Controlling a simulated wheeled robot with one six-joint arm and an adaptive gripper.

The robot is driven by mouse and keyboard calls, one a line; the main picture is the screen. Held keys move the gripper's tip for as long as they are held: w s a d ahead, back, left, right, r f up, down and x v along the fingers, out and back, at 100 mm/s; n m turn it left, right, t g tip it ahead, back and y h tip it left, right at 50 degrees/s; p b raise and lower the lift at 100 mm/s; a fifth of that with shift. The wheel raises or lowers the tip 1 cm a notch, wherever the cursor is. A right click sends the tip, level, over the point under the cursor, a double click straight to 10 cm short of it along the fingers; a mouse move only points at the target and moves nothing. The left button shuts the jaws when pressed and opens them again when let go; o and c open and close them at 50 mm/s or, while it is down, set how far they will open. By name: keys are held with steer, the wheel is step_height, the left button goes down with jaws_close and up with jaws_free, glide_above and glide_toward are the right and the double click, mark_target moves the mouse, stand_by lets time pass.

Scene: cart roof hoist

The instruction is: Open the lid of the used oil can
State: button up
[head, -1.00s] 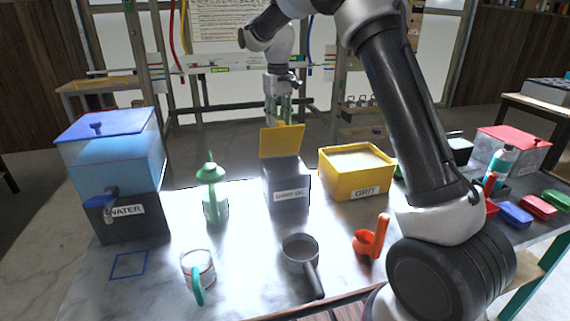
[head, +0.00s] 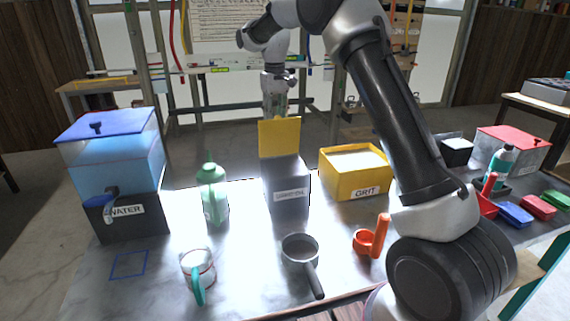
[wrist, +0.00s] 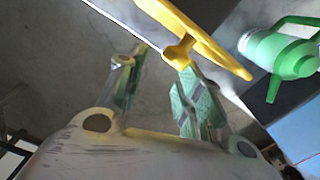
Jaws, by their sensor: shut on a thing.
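The used oil can (head: 287,190) is a grey box with a white label, standing at the back middle of the table. Its yellow lid (head: 279,138) stands about upright at the can's back edge, open. My gripper (head: 275,110) is behind the lid, partly hidden by it. In the wrist view the yellow lid (wrist: 212,42) shows nearly edge-on, with its knob (wrist: 179,52) at the fingertips of my gripper (wrist: 160,60). My gripper is shut on this knob. The can's inside is not visible in the head view.
A green can (head: 213,195) and the water tank (head: 128,210) stand left of the oil can. The yellow grit box (head: 354,185) stands close on the right. A grey pan (head: 300,252), a mug (head: 198,270) and an orange scoop (head: 370,242) are in front.

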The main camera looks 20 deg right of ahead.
steer(key=shift+w+d, duration=0.15)
steer(key=shift+w, duration=0.05)
steer(key=shift+w+f, duration=0.45)
steer(key=shift+w, duration=0.35)
steer(key=shift+w+f, duration=0.45)
steer(key=shift+w, duration=0.3)
steer(key=o, duration=0.3)
steer(key=shift+r, duration=0.1)
step_height(320, 180, up, 8)
stand_by(0.3)
